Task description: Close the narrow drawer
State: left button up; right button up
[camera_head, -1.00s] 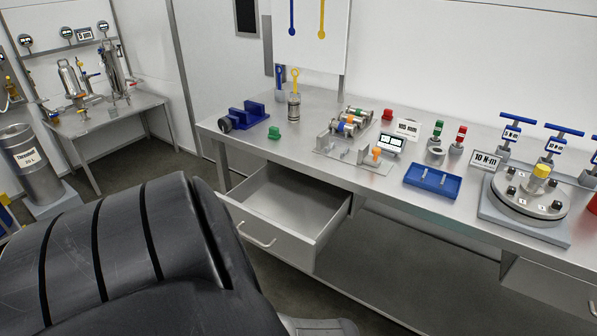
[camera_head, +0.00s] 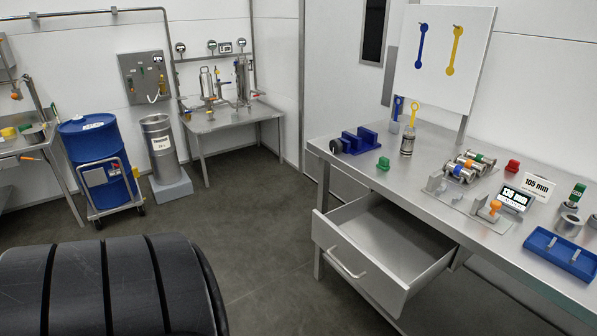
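The narrow drawer (camera_head: 357,265) hangs under the left part of the steel workbench (camera_head: 437,207) and is pulled well out. Its inside looks empty. Its bar handle (camera_head: 346,264) is on the front panel, which faces the lower left. A large black ribbed arm part of mine fills the lower left of the view, apart from the drawer. Neither gripper shows in the view.
On the bench stand a blue vise-like block (camera_head: 360,140), a green knob (camera_head: 383,163), metal fittings (camera_head: 464,168) and a blue tray (camera_head: 560,254). A blue drum (camera_head: 95,150) on a cart and a steel canister (camera_head: 161,150) stand at left. The floor before the drawer is clear.

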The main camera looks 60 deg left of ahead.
aim_at(392, 252)
jog(key=u, duration=1.7)
jog(key=i+l+u, duration=0.3)
jog(key=l+u, duration=0.25)
jog(key=i+l+u, duration=0.3)
jog(key=l, duration=0.15)
jog(key=k, duration=0.1)
